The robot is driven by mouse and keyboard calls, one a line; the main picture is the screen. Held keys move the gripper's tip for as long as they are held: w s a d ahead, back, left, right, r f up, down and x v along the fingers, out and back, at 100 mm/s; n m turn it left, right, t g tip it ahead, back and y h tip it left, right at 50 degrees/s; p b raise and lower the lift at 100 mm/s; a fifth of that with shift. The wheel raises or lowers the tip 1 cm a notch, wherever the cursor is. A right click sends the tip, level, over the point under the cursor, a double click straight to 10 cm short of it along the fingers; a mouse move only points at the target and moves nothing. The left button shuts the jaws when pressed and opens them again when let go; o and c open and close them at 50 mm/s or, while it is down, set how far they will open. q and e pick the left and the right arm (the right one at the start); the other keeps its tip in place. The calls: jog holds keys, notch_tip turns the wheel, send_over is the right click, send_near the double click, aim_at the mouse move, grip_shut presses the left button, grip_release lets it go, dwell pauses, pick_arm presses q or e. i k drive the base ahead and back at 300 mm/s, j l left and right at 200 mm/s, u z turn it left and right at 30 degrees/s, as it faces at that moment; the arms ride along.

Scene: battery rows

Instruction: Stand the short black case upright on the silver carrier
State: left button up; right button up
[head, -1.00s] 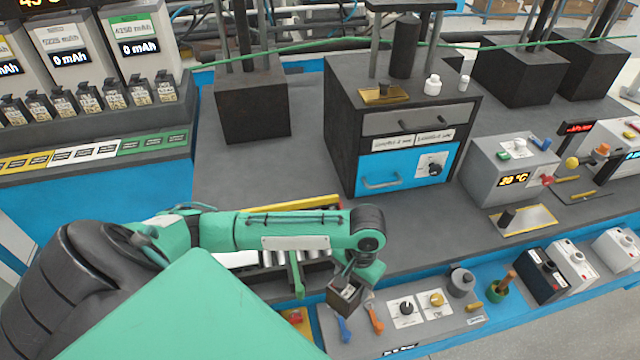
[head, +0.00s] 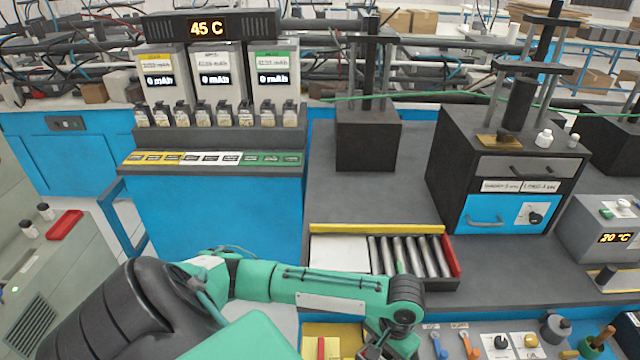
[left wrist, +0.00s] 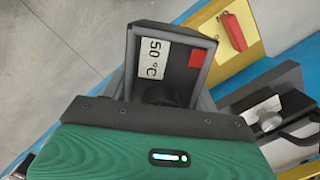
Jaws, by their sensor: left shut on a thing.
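My left gripper (head: 388,345) is at the bottom edge of the head view, partly cut off, in front of the roller track. In the left wrist view it is shut on a short black case (left wrist: 190,82), whose visible face has a white "50 °C" label and a red square. The case is not clear in the head view. A pale flat plate (head: 338,254) lies at the left end of the roller track; it may be the silver carrier, and it looks empty. My right gripper is not in view.
The roller track (head: 410,255) has a yellow rail (head: 375,229) behind it and a red end stop (head: 451,255). A black press with a blue drawer (head: 497,212) stands behind to the right.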

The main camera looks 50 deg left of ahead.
aim_at(340, 243)
jog(key=u, duration=1.2)
